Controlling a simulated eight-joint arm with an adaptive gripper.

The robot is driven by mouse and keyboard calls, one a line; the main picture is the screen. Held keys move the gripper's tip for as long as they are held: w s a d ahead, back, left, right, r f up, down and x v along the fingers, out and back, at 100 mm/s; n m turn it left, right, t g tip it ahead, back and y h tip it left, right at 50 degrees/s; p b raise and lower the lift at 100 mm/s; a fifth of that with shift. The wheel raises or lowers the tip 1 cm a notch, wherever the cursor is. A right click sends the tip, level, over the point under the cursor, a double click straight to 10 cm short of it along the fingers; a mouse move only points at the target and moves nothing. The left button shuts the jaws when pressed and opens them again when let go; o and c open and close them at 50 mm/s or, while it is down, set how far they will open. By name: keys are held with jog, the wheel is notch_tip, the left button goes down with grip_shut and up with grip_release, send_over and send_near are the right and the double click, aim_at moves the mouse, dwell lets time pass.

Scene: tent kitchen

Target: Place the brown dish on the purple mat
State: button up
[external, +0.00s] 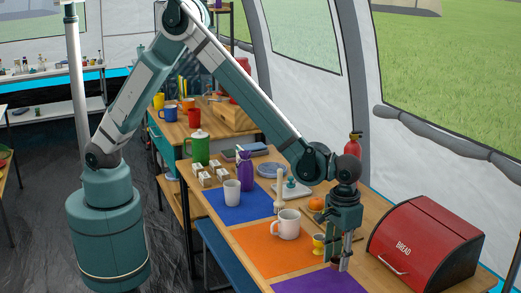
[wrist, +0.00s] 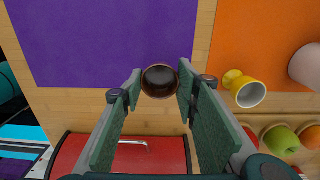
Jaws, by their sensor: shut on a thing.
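The brown dish (wrist: 160,81) is a small, dark, round bowl between my fingertips in the wrist view. My gripper (wrist: 158,85) is shut on it. The dish overlaps the edge of the purple mat (wrist: 100,40) in this view; I cannot tell its height above the table. In the external view my gripper (external: 340,264) points down beside the purple mat (external: 318,283), and I cannot make out the dish there.
The red bread box (external: 425,243) stands right of my gripper. A yellow egg cup (external: 319,244) is close by, and a white mug (external: 287,224) stands on the orange mat (external: 262,252). The visible part of the purple mat is bare.

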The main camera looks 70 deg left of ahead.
aim_at(337, 267)
jog(key=shift+f, duration=0.1)
jog(key=shift+f+b, duration=0.45)
jog(key=shift+f, duration=1.35)
jog(key=shift+f, duration=0.1)
jog(key=o, duration=0.9)
jog(key=shift+c, duration=0.2)
notch_tip(337, 267, up, 12)
jog(key=shift+r+p, duration=0.15)
jog(key=shift+p, duration=1.05)
jog(key=shift+a, duration=0.1)
